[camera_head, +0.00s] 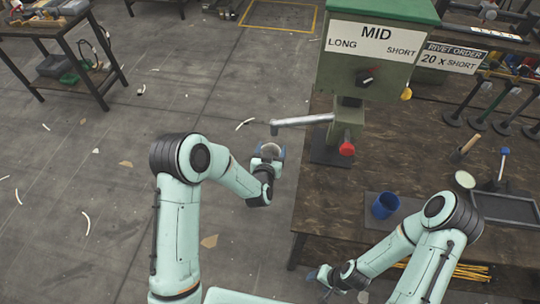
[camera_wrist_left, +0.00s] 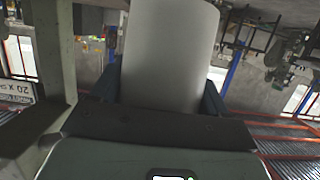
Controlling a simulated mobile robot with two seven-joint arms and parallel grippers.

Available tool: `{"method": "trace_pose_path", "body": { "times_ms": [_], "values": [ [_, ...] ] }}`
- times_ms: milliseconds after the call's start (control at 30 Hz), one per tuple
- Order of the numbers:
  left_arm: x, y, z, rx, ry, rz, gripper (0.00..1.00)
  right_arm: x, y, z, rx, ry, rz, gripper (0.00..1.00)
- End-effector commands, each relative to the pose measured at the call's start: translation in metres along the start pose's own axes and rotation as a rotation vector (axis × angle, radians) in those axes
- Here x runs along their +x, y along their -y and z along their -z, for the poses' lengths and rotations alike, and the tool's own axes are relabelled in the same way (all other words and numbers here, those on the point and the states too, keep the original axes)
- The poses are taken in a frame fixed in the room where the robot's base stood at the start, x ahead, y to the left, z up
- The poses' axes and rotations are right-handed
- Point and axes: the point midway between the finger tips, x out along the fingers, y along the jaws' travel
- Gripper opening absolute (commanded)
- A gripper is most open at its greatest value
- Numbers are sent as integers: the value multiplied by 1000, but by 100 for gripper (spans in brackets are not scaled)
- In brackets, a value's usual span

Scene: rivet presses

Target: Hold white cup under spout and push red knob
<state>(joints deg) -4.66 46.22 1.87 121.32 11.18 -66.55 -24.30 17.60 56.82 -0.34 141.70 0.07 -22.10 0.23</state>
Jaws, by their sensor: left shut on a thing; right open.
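The white cup (camera_head: 271,148) is held in my left gripper (camera_head: 268,154), which is shut on it. In the left wrist view the cup (camera_wrist_left: 170,55) stands large between the blue fingers. In the head view the cup shows just below the tip of the grey spout (camera_head: 300,121); I cannot tell the exact height gap. The spout sticks out left from the green rivet press (camera_head: 345,70). The red knob (camera_head: 347,148) is low on the front of the press, with no gripper touching it. My right gripper (camera_head: 326,277) is open and empty near the bench's front left corner.
The wooden bench (camera_head: 340,200) carries a blue cup (camera_head: 385,205) on a dark mat, a black tray (camera_head: 505,208) and several hand tools. The press sign (camera_head: 373,42) reads MID, LONG, SHORT; the order sign (camera_head: 450,58) reads 20 x SHORT. The floor at left has scattered scraps.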

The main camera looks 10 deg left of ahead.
Motion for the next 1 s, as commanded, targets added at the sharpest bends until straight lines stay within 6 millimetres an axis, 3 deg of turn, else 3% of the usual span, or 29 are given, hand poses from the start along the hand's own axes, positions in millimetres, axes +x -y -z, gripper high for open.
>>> {"method": "trace_pose_path", "body": {
  "times_ms": [600,1000],
  "values": [
    [43,0,16,0,0,0,44,0,0,0,0,0,0,59],
    [48,0,18,0,0,0,44,0,0,0,0,0,0,59]
  ]
}}
